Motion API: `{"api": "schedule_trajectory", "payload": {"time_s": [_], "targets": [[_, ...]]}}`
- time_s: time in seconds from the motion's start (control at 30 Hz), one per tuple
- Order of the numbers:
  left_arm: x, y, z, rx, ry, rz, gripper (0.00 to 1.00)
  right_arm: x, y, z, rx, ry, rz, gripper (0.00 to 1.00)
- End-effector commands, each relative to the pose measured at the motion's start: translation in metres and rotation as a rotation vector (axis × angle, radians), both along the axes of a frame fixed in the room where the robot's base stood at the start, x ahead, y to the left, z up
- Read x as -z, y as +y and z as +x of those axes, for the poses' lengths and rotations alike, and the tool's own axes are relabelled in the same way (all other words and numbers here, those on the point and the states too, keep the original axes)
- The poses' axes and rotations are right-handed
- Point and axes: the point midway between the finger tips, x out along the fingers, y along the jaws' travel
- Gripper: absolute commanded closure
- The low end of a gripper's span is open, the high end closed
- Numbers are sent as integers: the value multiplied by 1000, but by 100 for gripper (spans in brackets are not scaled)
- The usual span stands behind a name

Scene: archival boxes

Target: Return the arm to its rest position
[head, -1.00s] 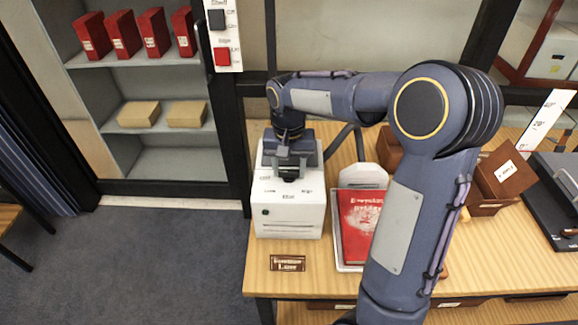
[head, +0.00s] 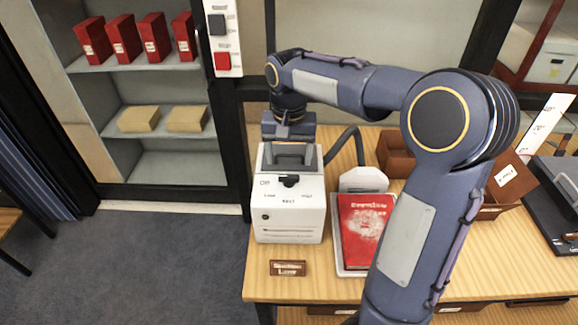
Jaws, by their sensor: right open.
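My right arm reaches in from the lower right and bends over the wooden table. My right gripper (head: 289,152) points down above the back of a white box-shaped device (head: 290,220) with a dark knob (head: 289,181) on its sloped front. The gripper is open, and nothing shows between its fingers. I cannot tell its exact height over the device's top. The knob is in plain view in front of the gripper. My left gripper is out of view.
A red book (head: 362,228) lies in a white tray right of the device. Brown boxes (head: 396,157) stand behind my forearm. A small brown plaque (head: 288,268) lies in front of the device. A shelf (head: 150,165) with red boxes stands at the left. Open floor lies below it.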

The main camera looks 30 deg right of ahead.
Motion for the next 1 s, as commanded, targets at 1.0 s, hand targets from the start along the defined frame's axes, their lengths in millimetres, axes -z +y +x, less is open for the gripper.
{"api": "schedule_trajectory", "payload": {"time_s": [1.0], "targets": [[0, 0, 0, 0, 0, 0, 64, -32, 6, -62, -108, -120, 108, 31]]}}
